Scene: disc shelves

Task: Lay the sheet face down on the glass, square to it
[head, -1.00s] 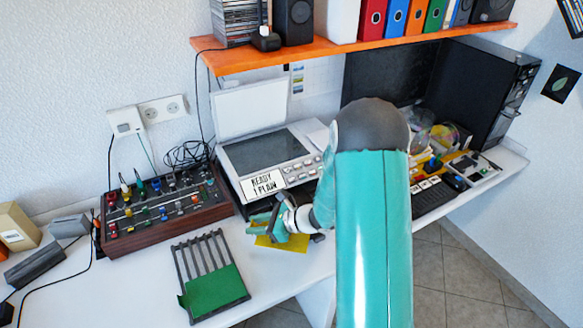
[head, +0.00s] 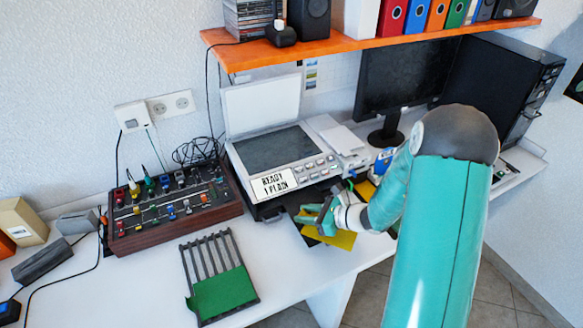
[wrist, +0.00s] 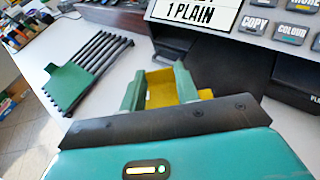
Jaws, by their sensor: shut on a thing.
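The glass (head: 272,150) is the dark pane on top of the grey copier (head: 300,175), whose white lid (head: 262,105) stands open behind it. The copier's label reads READY 1 PLAIN. My gripper (head: 318,215) is low in front of the copier, apart from the glass. It is shut on a yellow sheet (head: 340,240), which shows partly below it. In the wrist view, the sheet (wrist: 160,88) lies between the green fingers, and much of it is hidden by my gripper. I cannot tell which side is its face.
A grey rack (head: 208,262) with a green panel lies on the desk at front left. A mixer (head: 170,210) with coloured knobs stands left of the copier. An orange shelf (head: 350,52) overhangs the back. A monitor (head: 405,75) stands right.

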